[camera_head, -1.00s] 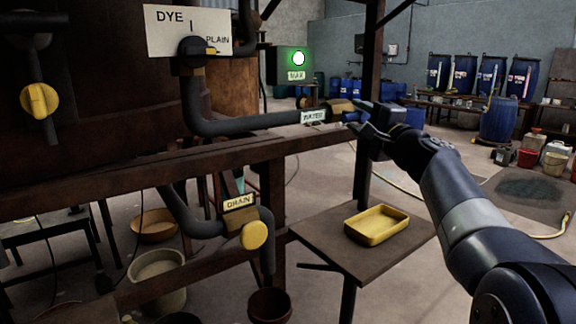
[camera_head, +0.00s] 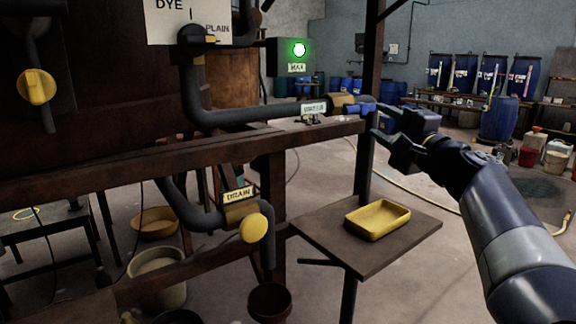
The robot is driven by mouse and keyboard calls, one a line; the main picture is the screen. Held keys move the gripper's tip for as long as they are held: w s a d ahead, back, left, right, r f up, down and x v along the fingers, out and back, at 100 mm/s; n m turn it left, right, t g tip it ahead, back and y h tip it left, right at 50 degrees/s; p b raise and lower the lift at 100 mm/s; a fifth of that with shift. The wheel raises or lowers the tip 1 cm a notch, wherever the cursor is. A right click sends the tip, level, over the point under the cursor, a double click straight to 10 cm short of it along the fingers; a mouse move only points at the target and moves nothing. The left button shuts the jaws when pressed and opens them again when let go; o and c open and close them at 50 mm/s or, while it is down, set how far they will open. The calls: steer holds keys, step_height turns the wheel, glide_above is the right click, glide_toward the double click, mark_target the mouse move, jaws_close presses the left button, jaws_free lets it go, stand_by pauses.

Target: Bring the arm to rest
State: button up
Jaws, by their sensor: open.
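My gripper (camera_head: 376,122) is at the right of centre, above and behind the small side table. Its jaws are open and point left, with nothing seen between them. The blue handle (camera_head: 358,108) of the water valve is just left of the jaws; I cannot tell whether they touch. The water pipe (camera_head: 245,115) with its "WATER" label runs left from that valve. My arm reaches in from the lower right.
A yellow tray (camera_head: 377,222) lies on the brown side table (camera_head: 310,232) below my gripper. A rusty frame beam (camera_head: 130,158) crosses at left. The yellow drain knob (camera_head: 254,228) is lower down. A green lamp (camera_head: 299,50) glows on its box. Blue barrels (camera_head: 500,118) stand far back.

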mark_target(363, 108)
steer(key=p+x, duration=0.1)
steer(key=x, duration=0.6)
steer(key=shift+w+a+r, duration=0.15)
steer(key=shift+w, duration=0.15)
steer(key=shift+w+r+p, duration=0.15)
steer(key=shift+p, duration=0.65)
steer(key=shift+s+r+m+p, duration=0.2)
steer(key=shift+m+p, duration=0.4)
steer(key=shift+p, duration=0.2)
steer(key=m+p, duration=0.1)
steer(key=p, duration=0.1)
steer(key=shift+f+h+p, duration=0.1)
steer(key=shift+h+p, duration=0.2)
steer(key=shift+h, duration=0.1)
steer(key=m+h+p, duration=0.1)
steer(key=m+p, duration=0.2)
steer(key=p, duration=0.3)
